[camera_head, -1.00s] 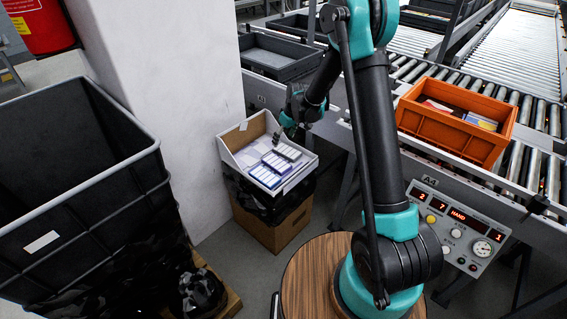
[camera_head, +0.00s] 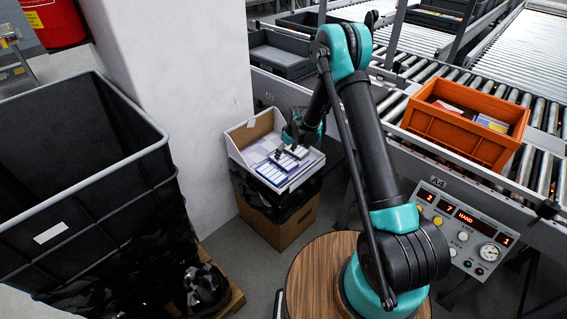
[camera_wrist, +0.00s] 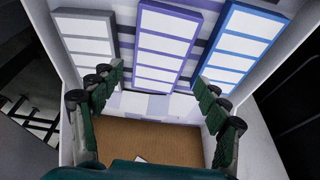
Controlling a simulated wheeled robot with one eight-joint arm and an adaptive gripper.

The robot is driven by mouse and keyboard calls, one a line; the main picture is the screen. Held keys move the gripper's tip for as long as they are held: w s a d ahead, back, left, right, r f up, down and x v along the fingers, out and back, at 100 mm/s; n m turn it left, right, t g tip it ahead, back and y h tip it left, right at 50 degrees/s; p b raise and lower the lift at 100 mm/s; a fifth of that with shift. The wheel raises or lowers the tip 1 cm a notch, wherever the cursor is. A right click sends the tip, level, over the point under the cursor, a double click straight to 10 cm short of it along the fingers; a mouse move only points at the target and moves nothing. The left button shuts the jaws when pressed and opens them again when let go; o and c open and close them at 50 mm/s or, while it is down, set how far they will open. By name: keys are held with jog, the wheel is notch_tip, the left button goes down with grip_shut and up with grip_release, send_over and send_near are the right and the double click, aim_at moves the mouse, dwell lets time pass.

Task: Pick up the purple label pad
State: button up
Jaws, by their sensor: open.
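The purple label pad (camera_wrist: 165,48) lies in the middle of a row of three in the wrist view, with white labels on its face. It also shows in the head view (camera_head: 283,162), partly close behind my gripper. A grey label pad (camera_wrist: 86,42) lies to its left and a blue label pad (camera_wrist: 230,48) to its right. All are in a white-rimmed open box (camera_head: 305,170). My gripper (camera_wrist: 158,82) is open and empty, its fingers spread either side of the purple pad's line. I cannot tell the remaining height above it.
The box sits on a brown carton (camera_head: 268,231) wrapped in black plastic. The box walls stand close around my fingers. A large black bin (camera_head: 75,185) is at left, a white pillar (camera_head: 185,90) behind. An orange crate (camera_head: 460,140) sits on rollers at right.

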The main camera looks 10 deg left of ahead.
aim_at(284, 160)
jog(key=x, duration=0.5)
jog(key=shift+d, duration=0.15)
jog(key=c, duration=1)
jog(key=shift+r, duration=0.1)
